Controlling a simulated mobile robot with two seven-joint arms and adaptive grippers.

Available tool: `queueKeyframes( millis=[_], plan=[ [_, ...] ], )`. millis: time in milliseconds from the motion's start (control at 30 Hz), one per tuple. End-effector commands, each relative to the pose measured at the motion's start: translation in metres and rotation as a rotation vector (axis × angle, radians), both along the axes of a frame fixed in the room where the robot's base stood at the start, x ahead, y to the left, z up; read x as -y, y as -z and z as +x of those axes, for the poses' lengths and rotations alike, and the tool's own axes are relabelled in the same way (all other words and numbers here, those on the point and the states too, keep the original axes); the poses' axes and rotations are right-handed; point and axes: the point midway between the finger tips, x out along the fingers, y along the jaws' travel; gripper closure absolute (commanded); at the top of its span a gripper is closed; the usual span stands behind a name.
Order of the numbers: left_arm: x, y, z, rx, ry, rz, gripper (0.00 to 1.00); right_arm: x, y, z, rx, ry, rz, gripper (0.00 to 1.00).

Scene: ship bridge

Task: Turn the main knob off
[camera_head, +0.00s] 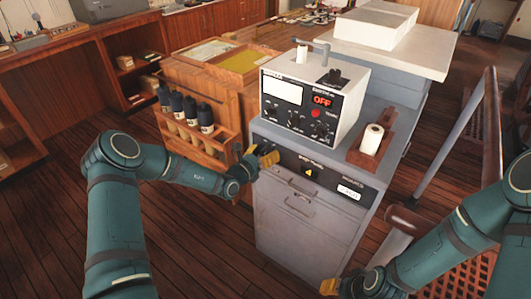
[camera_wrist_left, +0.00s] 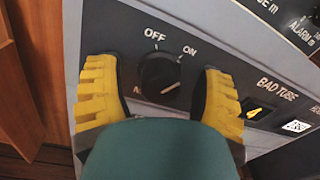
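The black main knob (camera_wrist_left: 160,73) sits on the dark front panel, with "OFF" printed above it and "ON" to its upper right. A pale line on the knob points to the right and slightly up. In the head view, my left gripper (camera_head: 261,157) is at the left end of the cabinet's panel and hides the knob. My right gripper (camera_head: 332,287) shows only partly at the bottom.
The grey cabinet (camera_head: 300,222) carries an instrument box (camera_head: 312,92) with a red "OFF" display. A white roll (camera_head: 371,140) stands in a wooden holder on the cabinet. A wooden rack with dark bottles (camera_head: 190,108) stands left of it. A railing (camera_head: 450,145) is at right.

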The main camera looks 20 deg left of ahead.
Motion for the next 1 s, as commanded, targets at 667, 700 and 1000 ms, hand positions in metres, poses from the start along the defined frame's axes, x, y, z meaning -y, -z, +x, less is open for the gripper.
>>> queueKeyframes(
  millis=[667,700,1000],
  plan=[
    [0.0,-0.002,0.0,-0.028,-0.001,-0.079,1.0,0.0,-0.009,0.002,0.005,0.004,-0.001,0.53],
    [0.0,-0.002,0.0,-0.036,-0.002,-0.102,1.0,0.001,-0.011,0.003,0.006,0.006,-0.002,0.53],
    [-0.001,-0.002,0.0,-0.121,-0.003,-0.336,1.0,0.002,-0.031,0.01,0.021,0.017,-0.005,0.53]
  ],
)
